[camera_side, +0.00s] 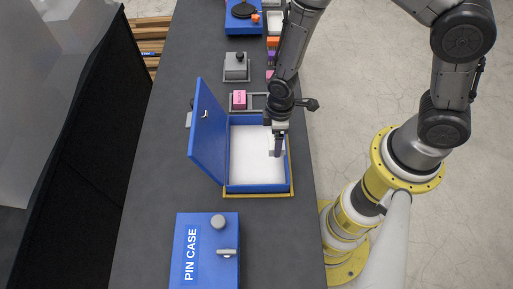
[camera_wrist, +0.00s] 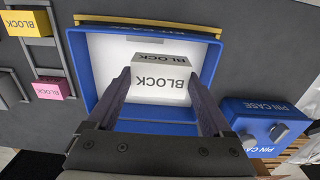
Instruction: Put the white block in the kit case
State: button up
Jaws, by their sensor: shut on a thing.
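The white block (camera_wrist: 160,82), marked BLOCK, is between the fingers of my gripper (camera_wrist: 162,95) in the wrist view. My gripper is shut on it. In the side view my gripper (camera_side: 279,150) is over the right part of the open kit case (camera_side: 257,188), and the white block (camera_side: 271,146) shows at its fingertips. The kit case is blue with a white inside, and its lid (camera_side: 207,138) stands open on the left. The kit case (camera_wrist: 207,62) is behind the block in the wrist view. I cannot tell whether the block touches the case floor.
A shut blue pin case (camera_side: 205,250) lies on the dark bench in front. A pink block (camera_side: 239,99) sits in a rack behind the kit case. A yellow block (camera_wrist: 21,23) shows in the wrist view.

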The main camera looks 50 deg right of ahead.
jog(key=w+f, duration=0.2)
jog(key=w+a+f, duration=0.1)
jog(key=f, duration=0.1)
jog(key=w+a+f, duration=0.1)
jog(key=w+f, duration=0.1)
jog(key=shift+w+f, duration=0.15)
jog(key=shift+w, duration=0.2)
jog(key=shift+w+f, duration=0.1)
jog(key=shift+f, duration=1.5)
jog(key=shift+f, duration=0.15)
jog(key=o, duration=1.5)
